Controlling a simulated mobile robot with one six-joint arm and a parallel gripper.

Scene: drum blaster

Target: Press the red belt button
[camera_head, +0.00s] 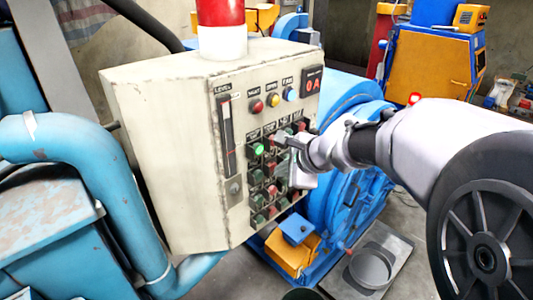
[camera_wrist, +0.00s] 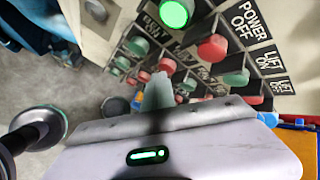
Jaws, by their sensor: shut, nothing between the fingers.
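The cream control box (camera_head: 160,150) carries rows of green and red push buttons on its front. My gripper (camera_head: 283,140) is shut and empty in front of the upper rows. In the wrist view my gripper's fingertips (camera_wrist: 160,88) point at the panel, just below a red button (camera_wrist: 167,66); I cannot tell whether they touch it. Another red button (camera_wrist: 213,47) sits near the "POWER OFF" label (camera_wrist: 247,22). A lit green button (camera_wrist: 173,13) is at the top. My gripper hides some buttons.
A blue machine (camera_head: 350,190) stands close behind my gripper. A blue pipe (camera_head: 90,180) runs at the left.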

